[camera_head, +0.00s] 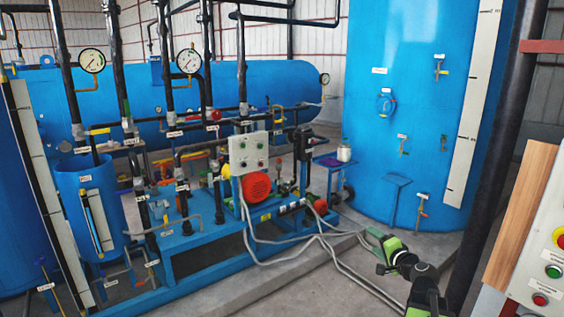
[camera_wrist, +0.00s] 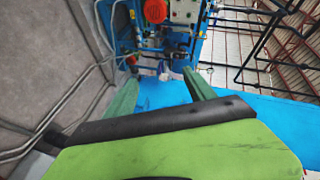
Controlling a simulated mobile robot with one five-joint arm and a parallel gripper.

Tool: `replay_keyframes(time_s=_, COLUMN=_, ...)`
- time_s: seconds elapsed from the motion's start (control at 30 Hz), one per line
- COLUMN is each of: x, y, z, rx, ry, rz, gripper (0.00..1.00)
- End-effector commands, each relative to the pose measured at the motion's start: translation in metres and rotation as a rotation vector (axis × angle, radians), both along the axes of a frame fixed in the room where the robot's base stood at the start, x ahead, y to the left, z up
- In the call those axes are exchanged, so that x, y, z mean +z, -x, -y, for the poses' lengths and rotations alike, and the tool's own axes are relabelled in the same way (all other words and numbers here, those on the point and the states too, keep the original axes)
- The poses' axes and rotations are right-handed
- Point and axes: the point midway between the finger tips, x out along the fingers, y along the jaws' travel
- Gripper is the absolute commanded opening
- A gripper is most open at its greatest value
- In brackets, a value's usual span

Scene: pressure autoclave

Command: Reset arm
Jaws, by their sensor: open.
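My arm reaches in from the lower right of the head view, with black joints and green parts. My gripper (camera_head: 372,236) is at its far end, over the concrete floor in front of the blue pump skid. In the wrist view my gripper (camera_wrist: 161,88) shows two green fingers set wide apart, with nothing between them. It is open and empty. Its fingertips are small in the head view. The wrist view is turned on its side.
A grey control box (camera_head: 249,153) and red motor (camera_head: 257,186) stand on the blue skid (camera_head: 190,244). A large blue tank (camera_head: 415,80) rises behind my arm. A button panel (camera_head: 545,262) is at right. Grey hoses (camera_head: 335,262) lie on the floor.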

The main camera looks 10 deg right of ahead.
Motion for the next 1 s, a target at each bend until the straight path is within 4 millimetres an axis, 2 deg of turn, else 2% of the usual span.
replay_keyframes(time_s=0.03, x=-0.011, y=-0.012, z=-0.045, rx=0.082, ry=0.031, rz=-0.032, gripper=0.64)
replay_keyframes(time_s=0.13, x=-0.035, y=-0.024, z=-0.129, rx=0.249, ry=0.111, rz=-0.108, gripper=0.64)
replay_keyframes(time_s=0.23, x=-0.062, y=-0.022, z=-0.212, rx=0.422, ry=0.207, rz=-0.194, gripper=0.64)
replay_keyframes(time_s=0.3, x=-0.082, y=-0.013, z=-0.264, rx=0.542, ry=0.282, rz=-0.260, gripper=0.64)
replay_keyframes(time_s=0.4, x=-0.113, y=0.010, z=-0.326, rx=0.704, ry=0.401, rz=-0.365, gripper=0.64)
replay_keyframes(time_s=0.5, x=-0.147, y=0.045, z=-0.369, rx=0.859, ry=0.548, rz=-0.503, gripper=0.64)
replay_keyframes(time_s=0.57, x=-0.168, y=0.073, z=-0.377, rx=0.941, ry=0.655, rz=-0.620, gripper=0.64)
replay_keyframes(time_s=0.63, x=-0.184, y=0.099, z=-0.354, rx=0.980, ry=0.751, rz=-0.769, gripper=0.64)
replay_keyframes(time_s=0.7, x=-0.193, y=0.120, z=-0.328, rx=0.991, ry=0.809, rz=-0.893, gripper=0.64)
replay_keyframes(time_s=0.8, x=-0.198, y=0.143, z=-0.303, rx=1.003, ry=0.860, rz=-1.033, gripper=0.64)
replay_keyframes(time_s=0.9, x=-0.198, y=0.157, z=-0.293, rx=1.016, ry=0.869, rz=-1.109, gripper=0.64)
replay_keyframes(time_s=1.0, x=-0.198, y=0.161, z=-0.293, rx=1.025, ry=0.860, rz=-1.121, gripper=0.64)
